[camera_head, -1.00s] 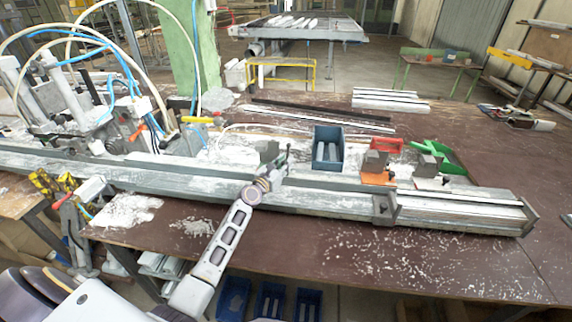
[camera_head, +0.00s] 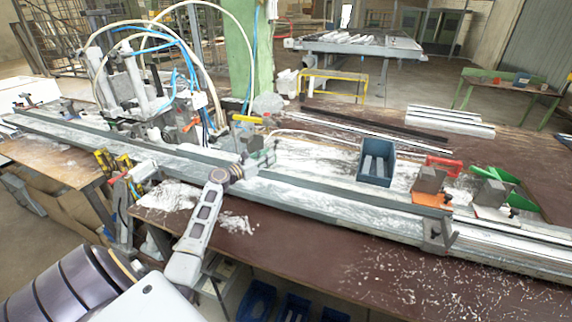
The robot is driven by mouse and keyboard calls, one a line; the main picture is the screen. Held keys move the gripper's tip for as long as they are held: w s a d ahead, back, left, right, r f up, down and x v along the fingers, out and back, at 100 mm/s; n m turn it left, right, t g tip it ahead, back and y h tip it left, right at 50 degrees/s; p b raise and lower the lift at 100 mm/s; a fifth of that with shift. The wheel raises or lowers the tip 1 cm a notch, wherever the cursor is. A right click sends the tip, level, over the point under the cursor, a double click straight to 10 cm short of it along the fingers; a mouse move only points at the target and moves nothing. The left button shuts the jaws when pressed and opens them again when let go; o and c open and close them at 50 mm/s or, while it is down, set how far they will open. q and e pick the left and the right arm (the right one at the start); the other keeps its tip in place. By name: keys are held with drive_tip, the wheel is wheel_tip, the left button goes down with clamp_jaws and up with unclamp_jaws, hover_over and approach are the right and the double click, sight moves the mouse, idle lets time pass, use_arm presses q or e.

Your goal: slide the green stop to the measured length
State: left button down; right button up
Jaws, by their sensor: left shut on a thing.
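The green stop (camera_head: 256,143), a small dull grey-green block, sits on the long rail (camera_head: 330,194) just right of the clamp machine. My left gripper (camera_head: 249,162) reaches it from the front and is shut on it; the fingers are small and partly hidden against the stop. The rail runs from the far left to the lower right along the bench. My right gripper does not show.
The clamp machine (camera_head: 135,90) with hoses stands left of the stop. A blue bin (camera_head: 376,163), an orange-based block (camera_head: 431,198) and a bright green bracket (camera_head: 512,186) stand right along the rail. Bare brown bench (camera_head: 330,257) lies in front.

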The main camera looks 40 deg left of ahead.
use_arm(q)
drive_tip(key=a, duration=0.3)
drive_tip(key=shift+s, duration=0.4)
drive_tip(key=shift+s+a, duration=0.1)
drive_tip(key=shift+a, duration=0.3)
drive_tip(key=c, duration=1.6)
unclamp_jaws()
drive_tip(key=shift+o, duration=0.2)
drive_tip(key=shift+s+f, duration=0.1)
drive_tip(key=shift+s, duration=0.6)
drive_tip(key=shift+s+a, duration=0.25)
drive_tip(key=shift+s, duration=1.5)
drive_tip(key=shift+s+a, duration=0.3)
drive_tip(key=shift+s, duration=1.5)
drive_tip(key=shift+s+a, duration=0.25)
drive_tip(key=shift+s, duration=1.5)
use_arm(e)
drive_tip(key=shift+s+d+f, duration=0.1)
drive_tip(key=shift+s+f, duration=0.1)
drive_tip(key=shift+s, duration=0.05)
